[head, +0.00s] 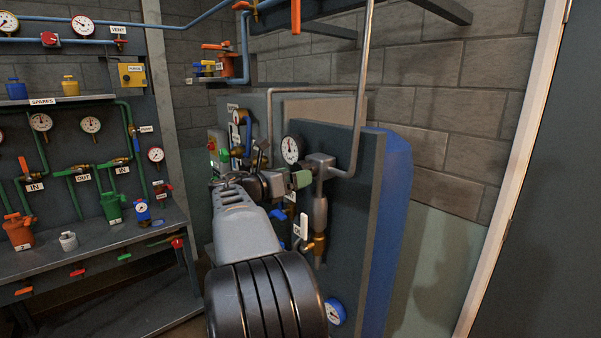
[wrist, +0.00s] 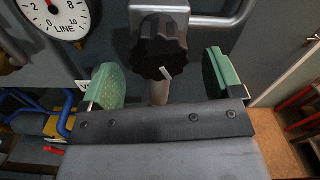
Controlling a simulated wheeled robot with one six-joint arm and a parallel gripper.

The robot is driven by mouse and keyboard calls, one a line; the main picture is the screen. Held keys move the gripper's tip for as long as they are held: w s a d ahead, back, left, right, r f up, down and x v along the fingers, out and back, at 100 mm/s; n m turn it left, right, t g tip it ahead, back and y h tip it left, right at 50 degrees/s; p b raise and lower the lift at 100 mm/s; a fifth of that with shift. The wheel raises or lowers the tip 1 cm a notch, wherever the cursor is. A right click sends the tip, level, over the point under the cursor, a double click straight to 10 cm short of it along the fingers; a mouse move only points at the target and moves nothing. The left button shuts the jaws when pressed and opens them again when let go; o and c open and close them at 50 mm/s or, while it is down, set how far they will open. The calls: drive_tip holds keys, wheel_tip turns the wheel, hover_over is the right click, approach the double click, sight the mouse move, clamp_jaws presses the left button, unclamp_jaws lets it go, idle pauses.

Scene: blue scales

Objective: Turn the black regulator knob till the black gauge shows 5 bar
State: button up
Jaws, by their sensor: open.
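The black regulator knob (wrist: 160,46) is fluted, with a white mark on its lower edge in the wrist view. My gripper (wrist: 160,76) is open, its two green-padded fingers on either side of the knob, with visible gaps to both. The gauge labelled LINE (wrist: 62,18) has a white dial and dark rim, cut off at the top left. The gauge also shows in the head view (head: 291,149), just above my gripper (head: 290,182); its needle is too small to read exactly. The knob is hidden by my gripper in the head view.
A grey pipe (head: 359,95) runs down to a fitting right beside my gripper. A brass valve (head: 318,245) and a blue gauge (head: 335,311) sit lower on the panel. A bench (head: 150,225) with valves and jars stands to the left.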

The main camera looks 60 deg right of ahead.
drive_tip(key=shift+x, duration=1.35)
drive_tip(key=shift+c, duration=0.2)
